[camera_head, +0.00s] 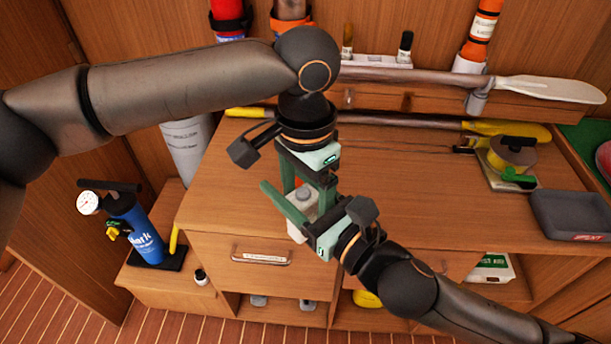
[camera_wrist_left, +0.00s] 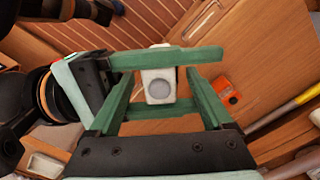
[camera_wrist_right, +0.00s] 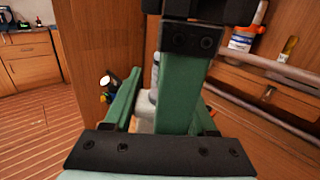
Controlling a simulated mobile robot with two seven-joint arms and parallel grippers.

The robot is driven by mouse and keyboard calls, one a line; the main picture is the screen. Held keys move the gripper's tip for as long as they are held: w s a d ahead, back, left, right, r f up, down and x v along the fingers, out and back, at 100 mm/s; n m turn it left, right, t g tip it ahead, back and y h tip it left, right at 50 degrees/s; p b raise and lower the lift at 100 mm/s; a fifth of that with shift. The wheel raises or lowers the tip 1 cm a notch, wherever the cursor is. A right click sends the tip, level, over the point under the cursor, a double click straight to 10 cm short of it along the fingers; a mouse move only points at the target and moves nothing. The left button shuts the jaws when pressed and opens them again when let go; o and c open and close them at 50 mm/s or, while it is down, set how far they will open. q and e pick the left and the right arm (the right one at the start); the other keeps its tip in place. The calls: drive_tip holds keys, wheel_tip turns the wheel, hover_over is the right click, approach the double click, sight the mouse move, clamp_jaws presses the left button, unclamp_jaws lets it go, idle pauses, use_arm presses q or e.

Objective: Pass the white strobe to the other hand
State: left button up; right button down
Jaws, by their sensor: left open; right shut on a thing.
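The white strobe (camera_head: 303,197), a small pale block with a grey round top, is held above the cabinet front. My right gripper (camera_head: 297,191) reaches in from the lower right and is shut on it. In the left wrist view, the strobe (camera_wrist_left: 158,88) sits between the right gripper's two crossing green fingers. My left gripper (camera_head: 309,204) points down from above, open, with a finger on either side of the strobe. Whether its fingers touch the strobe cannot be told. In the right wrist view, the strobe (camera_wrist_right: 146,106) is mostly hidden behind a green finger.
Behind the grippers is a wooden cabinet with a drawer (camera_head: 240,262). A blue pump (camera_head: 140,232) stands at left on a lower ledge. Paddles (camera_head: 545,89) lie along the back.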

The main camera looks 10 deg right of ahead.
use_arm(q)
drive_tip(key=shift+f, duration=0.4)
drive_tip(key=shift+c, duration=0.2)
drive_tip(key=shift+s+d, duration=0.1)
drive_tip(key=shift+s, duration=0.05)
clamp_jaws()
use_arm(e)
drive_tip(key=shift+c, duration=0.6)
unclamp_jaws()
